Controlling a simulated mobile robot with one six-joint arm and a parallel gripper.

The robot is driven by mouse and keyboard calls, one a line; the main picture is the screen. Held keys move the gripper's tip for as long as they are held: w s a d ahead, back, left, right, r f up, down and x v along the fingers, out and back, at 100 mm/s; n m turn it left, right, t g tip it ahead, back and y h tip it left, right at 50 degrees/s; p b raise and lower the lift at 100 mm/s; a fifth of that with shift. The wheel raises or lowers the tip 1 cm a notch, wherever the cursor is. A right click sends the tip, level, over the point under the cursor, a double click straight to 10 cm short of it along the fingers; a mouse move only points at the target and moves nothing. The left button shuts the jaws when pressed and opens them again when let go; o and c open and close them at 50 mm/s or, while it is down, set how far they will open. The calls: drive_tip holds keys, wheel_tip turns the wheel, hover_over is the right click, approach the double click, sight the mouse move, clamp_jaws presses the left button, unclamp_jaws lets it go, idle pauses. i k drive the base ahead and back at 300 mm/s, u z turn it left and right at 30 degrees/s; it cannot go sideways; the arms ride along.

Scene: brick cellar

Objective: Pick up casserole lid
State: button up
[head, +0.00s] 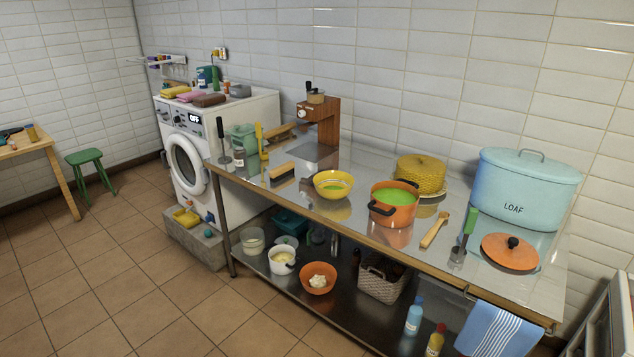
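The casserole lid (510,251) is an orange disc with a black knob on top. It lies flat on the steel table (350,207) near its right end, in front of the blue LOAF bin (527,188). The orange casserole (393,206) stands open to its left, with dark handles and green contents. My gripper is not in view.
A green-handled tool (465,237) and a wooden-handled brush (435,230) lie between casserole and lid. A yellow bowl (333,184) and a yellow woven dome (420,174) stand nearby. A striped towel (495,328) hangs at the front edge.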

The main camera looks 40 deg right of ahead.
sight(509, 251)
drive_tip(key=u, duration=1)
drive_tip(key=k, duration=0.15)
drive_tip(key=z, duration=3.3)
drive_tip(key=k, duration=0.15)
drive_tip(key=z, duration=0.2)
